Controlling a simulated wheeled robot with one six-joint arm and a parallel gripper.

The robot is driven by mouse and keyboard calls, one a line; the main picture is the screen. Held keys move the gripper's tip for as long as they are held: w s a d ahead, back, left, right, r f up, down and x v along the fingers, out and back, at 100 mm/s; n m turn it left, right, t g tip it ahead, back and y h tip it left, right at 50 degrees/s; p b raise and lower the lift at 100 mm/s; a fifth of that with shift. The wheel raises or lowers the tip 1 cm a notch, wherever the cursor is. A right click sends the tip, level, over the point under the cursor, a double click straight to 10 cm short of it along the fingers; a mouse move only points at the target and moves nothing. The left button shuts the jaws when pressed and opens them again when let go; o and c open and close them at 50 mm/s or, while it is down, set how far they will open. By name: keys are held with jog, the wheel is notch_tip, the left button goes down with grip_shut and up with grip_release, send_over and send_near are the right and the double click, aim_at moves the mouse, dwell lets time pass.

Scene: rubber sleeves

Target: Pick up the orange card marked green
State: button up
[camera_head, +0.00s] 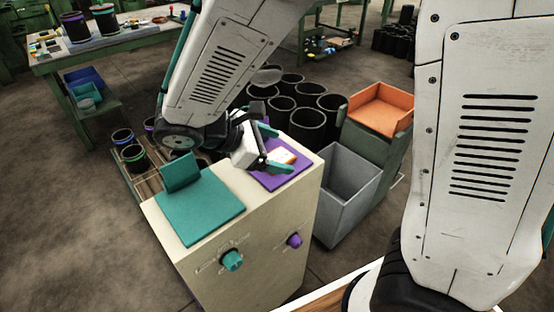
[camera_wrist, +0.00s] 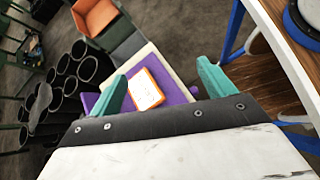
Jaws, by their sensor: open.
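The orange card (camera_head: 282,156) lies on the purple pad on top of the cream cabinet. In the wrist view the card (camera_wrist: 148,88) shows a white face with an orange border and lies between my fingers' lines. The mark on it is too small to read. My gripper (camera_head: 270,150) has teal fingers and is open, just above the purple pad (camera_head: 268,181). In the wrist view my open fingers (camera_wrist: 160,88) stand to the left and right of the card, and nothing is held between them. Whether the fingertips touch the pad, I cannot tell.
A teal pad (camera_head: 200,208) with an upright teal plate lies left on the cabinet (camera_head: 285,225). Teal (camera_head: 232,260) and purple (camera_head: 294,241) knobs stick out from its front. A grey bin (camera_head: 345,185), an orange tray (camera_head: 380,112) and several black sleeves (camera_head: 307,122) stand behind.

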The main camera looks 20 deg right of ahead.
jog(key=w+a+f+n+t, duration=0.1)
jog(key=a, duration=0.1)
jog(key=w+a+f+n+t+h, duration=0.1)
jog(key=a+f+n, duration=0.1)
jog(key=w+a+f+n+t+h, duration=0.1)
jog(key=a+f+n, duration=0.1)
jog(key=a, duration=0.1)
jog(key=shift+w+f+t, duration=0.1)
jog(key=shift+w+t, duration=0.05)
jog(key=shift+t, duration=0.15)
jog(key=shift+w+f+n, duration=0.15)
jog(key=shift+f+n, duration=0.05)
jog(key=shift+n, duration=0.2)
jog(key=x, duration=0.7)
jog(key=shift+d+f, duration=0.25)
jog(key=c, duration=1.1)
